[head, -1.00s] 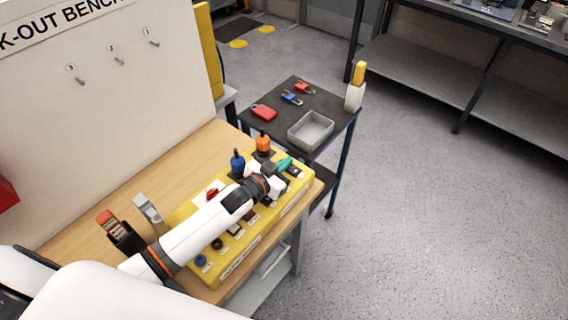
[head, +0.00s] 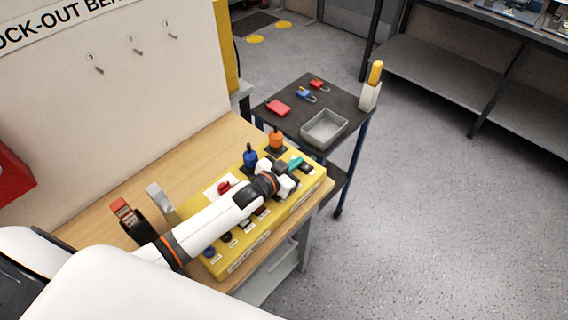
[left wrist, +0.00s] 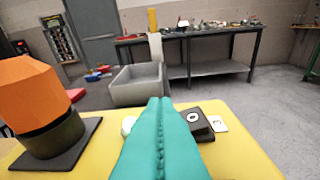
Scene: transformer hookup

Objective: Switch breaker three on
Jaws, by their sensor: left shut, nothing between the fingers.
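The yellow breaker panel (head: 283,215) lies on the wooden bench, and its top also shows in the left wrist view (left wrist: 245,155). Breaker three (left wrist: 199,123) is a black rocker with a white O mark, beside a white label reading 3 (left wrist: 218,124). My left gripper (head: 297,162) has teal fingers and is over the far right end of the panel. In the left wrist view its fingers (left wrist: 160,108) are shut and empty, just left of the rocker and partly covering it. I cannot tell whether they touch it. My right gripper is out of view.
An orange knob (head: 276,139) and a blue one (head: 250,156) stand up along the panel's back edge. A dark cart with a grey bin (head: 324,128) and padlocks is beyond the bench. A red-tipped item (head: 122,208) stands left of the panel.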

